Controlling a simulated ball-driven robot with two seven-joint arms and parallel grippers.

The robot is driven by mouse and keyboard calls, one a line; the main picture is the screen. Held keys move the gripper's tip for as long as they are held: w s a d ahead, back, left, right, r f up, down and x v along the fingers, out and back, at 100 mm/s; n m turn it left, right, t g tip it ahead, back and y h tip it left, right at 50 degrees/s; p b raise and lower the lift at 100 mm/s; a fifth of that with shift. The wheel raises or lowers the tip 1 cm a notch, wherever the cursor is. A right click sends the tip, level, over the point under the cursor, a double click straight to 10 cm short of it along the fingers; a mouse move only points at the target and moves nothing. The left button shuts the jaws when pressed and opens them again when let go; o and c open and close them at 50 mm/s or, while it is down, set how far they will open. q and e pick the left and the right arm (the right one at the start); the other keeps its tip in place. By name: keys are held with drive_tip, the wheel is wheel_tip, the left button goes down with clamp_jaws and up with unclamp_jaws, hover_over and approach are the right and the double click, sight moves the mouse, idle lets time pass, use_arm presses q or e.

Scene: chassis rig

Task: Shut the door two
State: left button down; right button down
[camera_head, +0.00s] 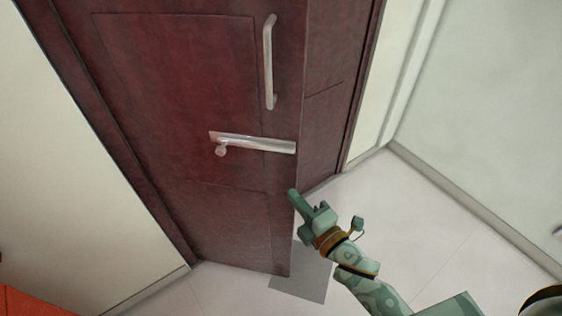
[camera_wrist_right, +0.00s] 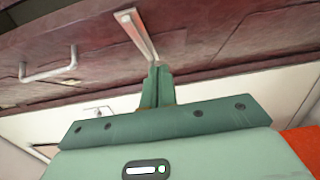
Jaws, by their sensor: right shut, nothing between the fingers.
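The dark red door (camera_head: 185,110) fills the middle of the head view and stands slightly ajar, its free edge on the right. It carries a vertical pull bar (camera_head: 269,62) and, below that, a metal lever handle plate (camera_head: 255,143). My right gripper (camera_head: 294,195) is shut and empty, its tips close to the door's free edge below the handle plate. In the right wrist view the shut fingers (camera_wrist_right: 157,85) point at the door (camera_wrist_right: 200,40); I cannot tell whether they touch it. My left gripper is not in view.
Pale walls (camera_head: 60,165) flank the doorway. A light tiled floor (camera_head: 400,225) is open to the right of the door, with a grey mat (camera_head: 303,285) at the door's foot. Something orange (camera_head: 25,302) shows at the lower left corner.

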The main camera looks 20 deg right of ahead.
drive_tip(key=x, duration=0.3)
drive_tip(key=d+x, duration=0.1)
drive_tip(key=x, duration=0.3)
drive_tip(key=d+x, duration=0.1)
drive_tip(key=x, duration=0.2)
drive_tip(key=shift+w+f+b, duration=0.15)
drive_tip(key=shift+w+b, duration=0.2)
drive_tip(key=shift+w, duration=0.2)
drive_tip(key=shift+w+d, duration=0.2)
drive_tip(key=shift+w, duration=0.2)
